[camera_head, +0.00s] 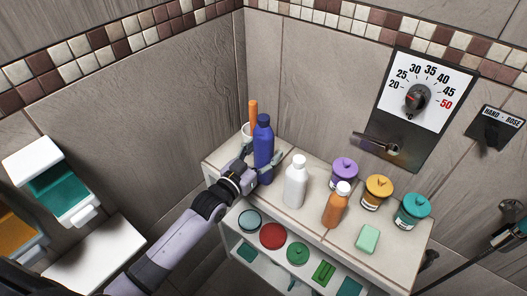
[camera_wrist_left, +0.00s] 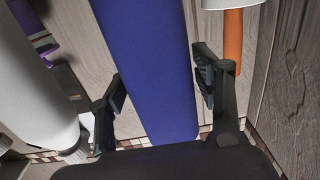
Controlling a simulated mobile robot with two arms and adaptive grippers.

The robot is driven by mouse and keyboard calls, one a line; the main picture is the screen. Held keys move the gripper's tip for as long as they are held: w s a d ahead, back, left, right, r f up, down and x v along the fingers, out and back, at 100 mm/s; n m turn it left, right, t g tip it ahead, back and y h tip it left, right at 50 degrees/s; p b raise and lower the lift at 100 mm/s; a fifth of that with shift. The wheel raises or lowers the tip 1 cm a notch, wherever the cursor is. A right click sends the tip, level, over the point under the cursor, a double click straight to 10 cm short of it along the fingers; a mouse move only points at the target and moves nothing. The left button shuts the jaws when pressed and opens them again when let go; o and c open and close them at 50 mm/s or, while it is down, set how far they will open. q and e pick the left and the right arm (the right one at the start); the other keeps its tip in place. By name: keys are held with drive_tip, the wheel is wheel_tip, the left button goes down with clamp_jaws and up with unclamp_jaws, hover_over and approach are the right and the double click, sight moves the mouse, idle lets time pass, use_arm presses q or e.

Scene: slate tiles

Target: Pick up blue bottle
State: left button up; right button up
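The blue bottle (camera_head: 263,146) stands upright at the back left of the tiled counter. My left gripper (camera_head: 252,166) is at the bottle from the left, with its fingers around the bottle's body. In the left wrist view the blue bottle (camera_wrist_left: 155,70) fills the space between the two fingers of my left gripper (camera_wrist_left: 161,92). One finger is on each side, very near the bottle, with narrow gaps showing; I see no firm grip. The bottle's lower part is partly hidden by the gripper in the head view. My right gripper is not in view.
A white cup (camera_head: 246,130) with an orange item (camera_head: 253,112) stands just behind the blue bottle. A white bottle (camera_head: 295,184) stands close to its right. An orange bottle (camera_head: 336,206), several lidded jars and a green soap (camera_head: 367,239) stand farther right. Walls close the back.

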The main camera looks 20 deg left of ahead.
use_arm(q)
drive_tip(key=c, duration=1.1)
drive_tip(key=shift+o, duration=0.2)
drive_tip(key=shift+r, duration=0.1)
